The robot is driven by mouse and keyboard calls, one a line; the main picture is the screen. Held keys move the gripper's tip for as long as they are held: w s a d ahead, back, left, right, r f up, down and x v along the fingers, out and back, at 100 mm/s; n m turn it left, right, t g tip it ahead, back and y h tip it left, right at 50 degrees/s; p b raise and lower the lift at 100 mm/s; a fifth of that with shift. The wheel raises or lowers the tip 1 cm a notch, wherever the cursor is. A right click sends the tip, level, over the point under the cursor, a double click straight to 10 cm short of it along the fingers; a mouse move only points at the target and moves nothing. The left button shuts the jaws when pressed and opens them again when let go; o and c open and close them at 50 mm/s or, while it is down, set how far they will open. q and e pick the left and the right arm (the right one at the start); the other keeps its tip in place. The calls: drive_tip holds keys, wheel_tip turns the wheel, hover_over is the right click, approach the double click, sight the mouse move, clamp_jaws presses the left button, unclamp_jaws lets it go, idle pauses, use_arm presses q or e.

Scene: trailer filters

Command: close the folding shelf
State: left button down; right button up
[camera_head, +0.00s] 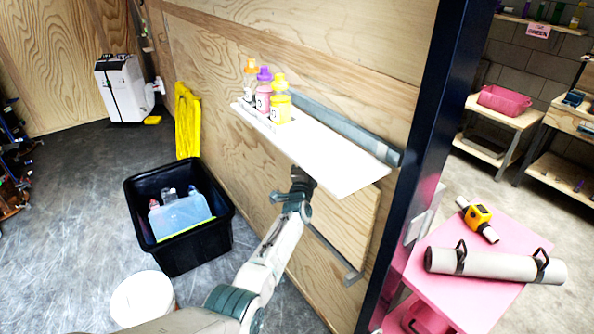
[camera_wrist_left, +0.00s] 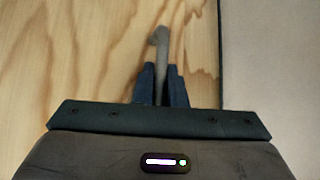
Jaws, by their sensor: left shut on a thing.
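The folding shelf (camera_head: 315,150) is a white board standing out level from the plywood wall, with a grey metal rail (camera_head: 345,130) along its wall side. Several small bottles (camera_head: 265,95) with orange, purple and yellow caps stand on its left end. My left gripper (camera_head: 301,178) is just under the shelf's front edge; its fingertips are partly hidden there. In the left wrist view, the left gripper's fingers (camera_wrist_left: 161,72) are shut on a thin grey metal piece with a hooked end (camera_wrist_left: 159,38), in front of wood grain. My right gripper is not in view.
A black bin (camera_head: 180,255) with bottles and a clear container stands on the floor left of my arm, near a white round lid (camera_head: 142,299). A dark post (camera_head: 420,150) stands right of the shelf. Beyond it is a pink table (camera_head: 470,290) with a rolled mat (camera_head: 495,265).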

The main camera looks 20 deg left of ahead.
use_arm(q)
drive_tip(key=shift+w+d+r, duration=0.1)
drive_tip(key=shift+w+r, duration=0.05)
drive_tip(key=shift+r, duration=0.05)
idle(0.3)
drive_tip(key=c, duration=1.7)
unclamp_jaws()
drive_tip(key=shift+c, duration=0.2)
drive_tip(key=shift+o, duration=1.2)
drive_tip(key=shift+r, duration=0.1)
drive_tip(key=shift+d+f, duration=0.1)
drive_tip(key=shift+f, duration=0.25)
drive_tip(key=shift+s, duration=0.2)
drive_tip(key=shift+s+d+f, duration=0.15)
drive_tip(key=shift+s+f, duration=0.15)
drive_tip(key=shift+s, duration=0.1)
drive_tip(key=a+v, duration=0.1)
drive_tip(key=v, duration=0.8)
drive_tip(key=shift+s+d+r+p, duration=0.3)
drive_tip(key=shift+s+d+r, duration=0.05)
drive_tip(key=shift+s+d, duration=0.05)
